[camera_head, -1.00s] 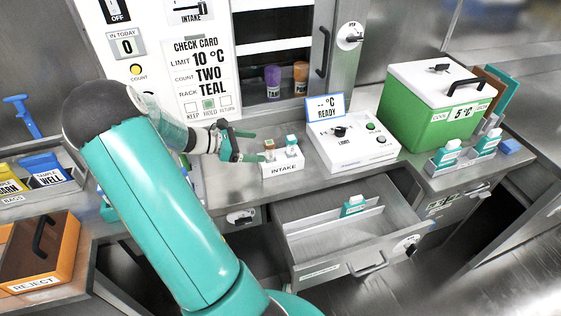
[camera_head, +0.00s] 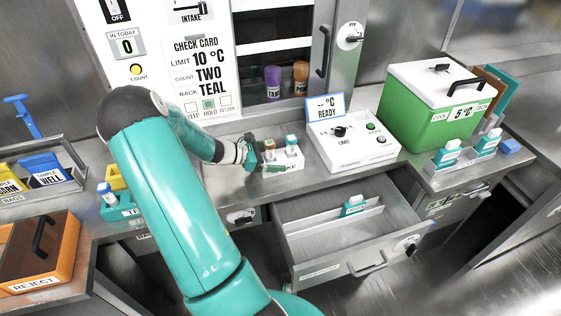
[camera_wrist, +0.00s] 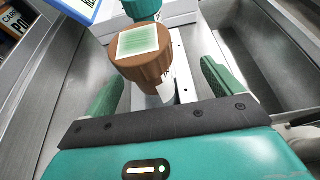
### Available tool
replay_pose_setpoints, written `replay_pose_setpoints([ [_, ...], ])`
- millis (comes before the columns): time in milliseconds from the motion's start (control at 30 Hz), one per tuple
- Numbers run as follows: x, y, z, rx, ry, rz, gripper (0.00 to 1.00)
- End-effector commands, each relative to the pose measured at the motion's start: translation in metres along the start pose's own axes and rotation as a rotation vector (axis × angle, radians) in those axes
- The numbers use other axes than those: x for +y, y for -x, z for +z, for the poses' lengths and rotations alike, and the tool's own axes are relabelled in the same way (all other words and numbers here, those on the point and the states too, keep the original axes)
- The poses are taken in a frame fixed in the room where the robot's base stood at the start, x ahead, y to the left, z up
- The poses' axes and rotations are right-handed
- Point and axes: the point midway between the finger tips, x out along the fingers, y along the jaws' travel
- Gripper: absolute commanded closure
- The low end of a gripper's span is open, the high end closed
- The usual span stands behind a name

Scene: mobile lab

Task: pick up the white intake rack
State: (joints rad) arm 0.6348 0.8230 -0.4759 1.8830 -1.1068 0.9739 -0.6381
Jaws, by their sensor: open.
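The white intake rack (camera_head: 291,161) stands on the counter, left of the white limit box. It holds a brown-capped tube (camera_head: 269,145) and a teal-capped tube (camera_head: 291,141). My gripper (camera_head: 256,158) is at the rack's left end. In the wrist view its two green fingers are apart, with the brown cap (camera_wrist: 142,51) between and beyond them. The teal cap (camera_wrist: 141,9) is farther off. Only part of the white rack (camera_wrist: 176,38) shows in the wrist view, behind the caps. I cannot tell whether the fingers touch the rack.
The limit box (camera_head: 352,136) with its display stands right of the rack. An open drawer (camera_head: 330,232) juts out below the counter, holding a teal-labelled bottle (camera_head: 353,206). A green cooler (camera_head: 432,110) stands farther right. A teal rack (camera_head: 120,208) is at left.

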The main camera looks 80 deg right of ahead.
Motion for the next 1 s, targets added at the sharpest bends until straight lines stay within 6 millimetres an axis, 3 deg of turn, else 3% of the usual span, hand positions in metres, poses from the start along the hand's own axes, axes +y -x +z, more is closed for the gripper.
replay_pose_setpoints([
  [67, 0.000, 0.000, 0.000, 0.000, 0.000, 0.000, 0.11],
  [300, 0.000, 0.001, 0.000, 0.000, 0.000, 0.000, 0.58],
  [333, 0.000, 0.001, 0.000, 0.000, 0.000, 0.000, 0.61],
  [667, 0.000, 0.002, 0.003, -0.001, -0.001, 0.000, 0.61],
  [1000, -0.004, 0.015, 0.034, 0.000, -0.002, 0.001, 0.61],
])
